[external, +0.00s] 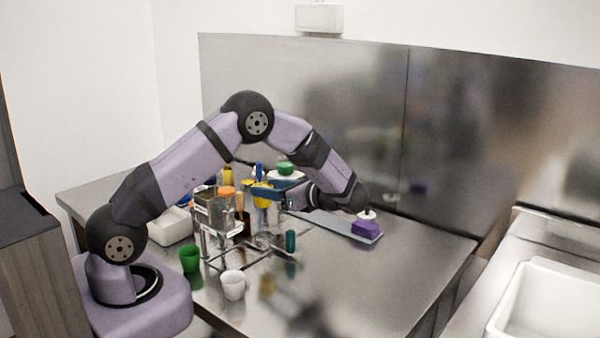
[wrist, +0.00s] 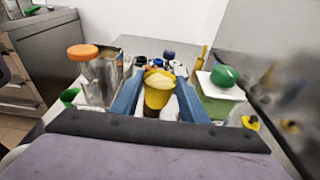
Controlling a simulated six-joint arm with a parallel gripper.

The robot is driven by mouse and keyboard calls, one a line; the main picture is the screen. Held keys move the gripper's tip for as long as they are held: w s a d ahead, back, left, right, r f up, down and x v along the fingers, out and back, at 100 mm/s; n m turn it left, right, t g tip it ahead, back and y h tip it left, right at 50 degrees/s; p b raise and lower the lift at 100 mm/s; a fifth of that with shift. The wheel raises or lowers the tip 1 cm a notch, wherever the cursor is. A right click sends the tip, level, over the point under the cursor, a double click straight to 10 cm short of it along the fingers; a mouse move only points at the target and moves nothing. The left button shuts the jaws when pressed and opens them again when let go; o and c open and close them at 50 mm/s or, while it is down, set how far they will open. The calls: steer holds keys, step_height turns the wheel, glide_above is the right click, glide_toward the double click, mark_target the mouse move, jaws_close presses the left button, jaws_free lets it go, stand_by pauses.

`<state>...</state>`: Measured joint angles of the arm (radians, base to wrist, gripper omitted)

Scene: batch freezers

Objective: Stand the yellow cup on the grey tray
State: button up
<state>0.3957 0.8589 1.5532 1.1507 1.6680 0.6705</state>
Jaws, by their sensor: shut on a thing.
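The yellow cup (wrist: 157,95) is between the two blue fingers of my gripper (wrist: 160,77) in the wrist view, and the gripper is shut on it. In the external view the yellow cup (external: 262,200) shows partly behind the blue fingers of my gripper (external: 266,189), among the crowded items left of the grey tray. The grey tray (external: 338,224) lies on the steel counter at the right, with a purple block (external: 366,229) at its right end. My forearm and wrist hide the tray's back part. The cup's base is hard to make out.
A clear container with an orange lid (wrist: 92,70) stands left of the gripper. A green-topped white-lidded container (wrist: 218,92) stands at its right. A green cup (external: 189,259), a white cup (external: 233,285) and a wire rack are near the front. The counter's front right is clear.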

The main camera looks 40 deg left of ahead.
steer(key=w+d+r+m+t+h+p, duration=0.1)
steer(key=w+d+r+m+t+p, duration=0.1)
steer(key=w+r+m+t+p, duration=0.45)
steer(key=w+d+f+m+t+h+b, duration=0.2)
steer(key=w+d+t+h+b, duration=0.15)
steer(key=w+b, duration=0.45)
steer(key=shift+w+d+f+m+t+h+b, duration=0.65)
steer(key=shift+f+b, duration=0.5)
steer(key=shift+f, duration=1.4)
steer(key=shift+w+d+f+m+t+h+b, duration=0.6)
steer(key=shift+f+b, duration=0.6)
steer(key=shift+f, duration=1.35)
steer(key=shift+w+d+f+m+t+h+b, duration=0.5)
steer(key=shift+f+m+t+h+b, duration=0.5)
steer(key=shift+f, duration=1.55)
steer(key=shift+w+a+f+g+b, duration=0.1)
steer(key=shift+f+g+b, duration=0.05)
steer(key=shift+g+b, duration=0.15)
steer(key=o, duration=1.1)
steer(key=shift+c, duration=0.2)
